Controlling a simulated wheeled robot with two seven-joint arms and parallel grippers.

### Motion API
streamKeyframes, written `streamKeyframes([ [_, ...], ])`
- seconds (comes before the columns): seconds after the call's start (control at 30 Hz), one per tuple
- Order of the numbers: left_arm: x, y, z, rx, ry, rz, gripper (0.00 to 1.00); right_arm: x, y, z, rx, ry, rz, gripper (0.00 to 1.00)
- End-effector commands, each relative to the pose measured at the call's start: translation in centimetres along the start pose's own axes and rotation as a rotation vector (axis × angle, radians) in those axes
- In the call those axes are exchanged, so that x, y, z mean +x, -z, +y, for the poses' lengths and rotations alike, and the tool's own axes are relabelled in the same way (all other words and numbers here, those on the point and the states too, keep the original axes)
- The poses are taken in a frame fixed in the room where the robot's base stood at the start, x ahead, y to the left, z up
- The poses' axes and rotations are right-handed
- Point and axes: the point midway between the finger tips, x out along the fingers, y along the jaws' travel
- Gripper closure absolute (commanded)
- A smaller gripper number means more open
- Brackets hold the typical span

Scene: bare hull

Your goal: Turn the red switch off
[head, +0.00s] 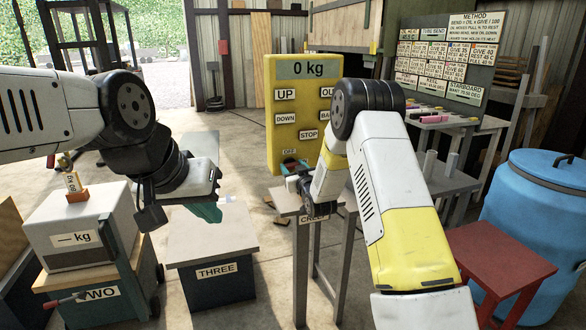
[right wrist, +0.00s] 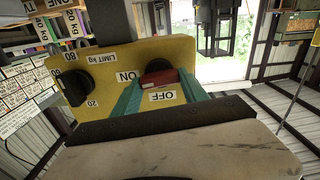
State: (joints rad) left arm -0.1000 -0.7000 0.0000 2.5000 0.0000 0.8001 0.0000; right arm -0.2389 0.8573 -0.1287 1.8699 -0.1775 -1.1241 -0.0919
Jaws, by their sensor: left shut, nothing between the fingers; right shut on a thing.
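The red switch (right wrist: 157,77) is a red bar on a black round base on the yellow control box. In the right wrist view it lies between my right gripper's teal fingertips (right wrist: 158,84), which are shut on it. The ON label (right wrist: 126,76) is beside its left end and the OFF label (right wrist: 163,96) is below it; both read upside down. In the head view the switch (head: 290,163) is partly hidden by my right gripper (head: 291,175), under the OFF label. My left gripper (head: 207,211) is shut and empty, hanging above the THREE stand, well away from the switch.
The yellow panel (head: 273,132) reads 0 kg and bears several labelled buttons. A black dial (right wrist: 75,87) sits beside the switch. A grey-topped stand (head: 215,245), a scale box (head: 80,230), a red stool (head: 497,258) and a blue barrel (head: 535,220) stand around.

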Motion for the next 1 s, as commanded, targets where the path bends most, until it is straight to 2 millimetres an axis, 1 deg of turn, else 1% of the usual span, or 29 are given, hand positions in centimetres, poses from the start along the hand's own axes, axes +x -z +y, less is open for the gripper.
streamKeyframes([
  [0.27,0.00,0.00,0.00,0.000,0.000,0.000,1.00,-0.01,0.01,-0.17,-0.228,0.001,0.001,0.90],
  [1.0,0.00,0.00,0.00,0.000,0.000,0.000,1.00,-0.02,-0.21,-0.44,-0.934,0.002,0.000,0.90],
])
